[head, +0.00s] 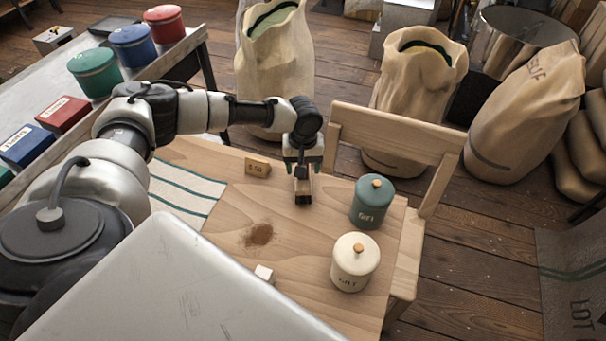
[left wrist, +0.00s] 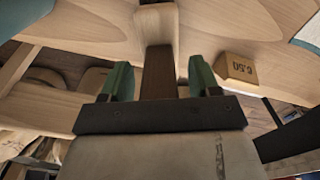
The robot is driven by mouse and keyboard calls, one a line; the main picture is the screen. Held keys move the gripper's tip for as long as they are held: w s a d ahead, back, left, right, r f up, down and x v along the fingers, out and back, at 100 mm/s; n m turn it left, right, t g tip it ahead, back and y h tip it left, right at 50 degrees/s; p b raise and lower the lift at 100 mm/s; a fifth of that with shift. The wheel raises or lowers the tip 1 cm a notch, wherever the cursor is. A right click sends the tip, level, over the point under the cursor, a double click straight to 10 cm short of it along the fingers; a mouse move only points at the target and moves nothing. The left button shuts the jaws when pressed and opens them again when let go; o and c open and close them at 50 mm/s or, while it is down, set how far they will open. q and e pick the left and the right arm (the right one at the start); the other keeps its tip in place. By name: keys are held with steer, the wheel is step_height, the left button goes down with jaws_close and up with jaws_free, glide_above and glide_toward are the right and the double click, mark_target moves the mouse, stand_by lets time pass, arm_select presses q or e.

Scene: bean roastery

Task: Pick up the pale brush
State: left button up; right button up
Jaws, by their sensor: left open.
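The pale brush (head: 303,185) is a small light-wood piece with a dark end, on the wooden table near its far edge. My left gripper (head: 303,165) is over it, pointing down. In the left wrist view the brush (left wrist: 157,24) runs between the two green fingers of my left gripper (left wrist: 159,80), with its dark part (left wrist: 158,72) between them. The fingers are open, with a gap on each side of the brush. My right gripper is not in view.
A wooden price block (head: 257,166) stands left of the brush. A teal canister (head: 367,207) and a cream canister (head: 351,270) stand to the right. Brown grounds (head: 258,235) and a white cube (head: 264,273) lie nearer. A chair (head: 390,135) stands at the table's right edge.

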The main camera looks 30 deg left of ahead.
arm_select(q)
jaws_close()
steer(key=shift+r, duration=0.5)
steer(key=r, duration=0.2)
steer(key=d+r, duration=0.1)
steer(key=shift+s+r, duration=0.1)
steer(key=shift+r, duration=0.25)
steer(key=s+d+r+b, duration=0.1)
steer(key=s+d+r, duration=0.15)
steer(key=d, duration=0.25)
steer(key=s+d+r, duration=0.1)
steer(key=d+r, duration=0.3)
steer(key=d, duration=0.1)
steer(key=s+d+m, duration=0.2)
steer(key=s+m, duration=0.5)
steer(key=s, duration=0.4)
steer(key=shift+d+r, duration=0.15)
steer(key=shift+d, duration=0.05)
